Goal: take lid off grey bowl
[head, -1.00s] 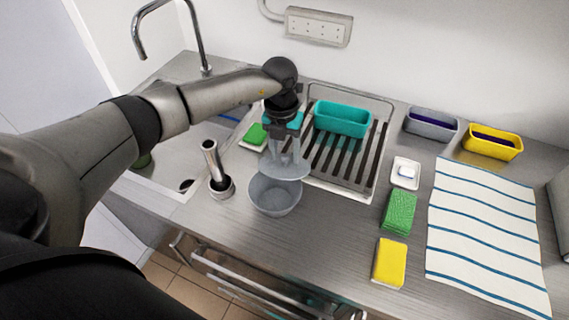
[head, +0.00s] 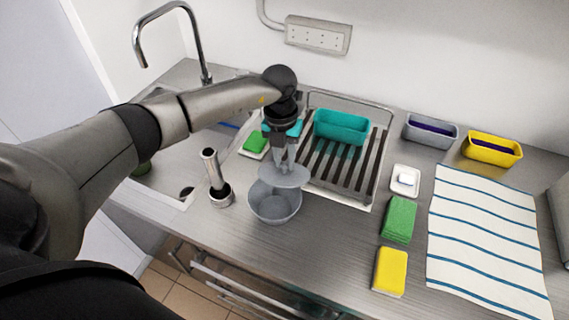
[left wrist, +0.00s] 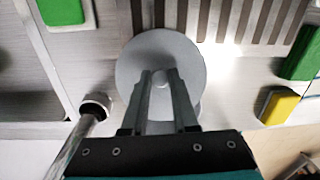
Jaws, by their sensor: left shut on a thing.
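The grey bowl (head: 274,206) stands on the steel counter in front of the drying rack, and its inside shows in the head view. The round grey lid (head: 296,178) is above the bowl's back right part, raised off the rim and slightly tilted. My left gripper (head: 284,167) points down and is shut on the lid's knob. In the left wrist view the lid (left wrist: 146,65) lies beyond the two fingers (left wrist: 160,85), which pinch the small knob, and it hides most of the bowl. My right gripper is not in view.
A metal cylinder with a handle (head: 219,192) stands left of the bowl. The drying rack (head: 360,187) holds a teal container (head: 342,125). A green sponge (head: 399,218), a yellow sponge (head: 390,271) and a striped towel (head: 480,230) lie to the right. Counter between bowl and sponges is clear.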

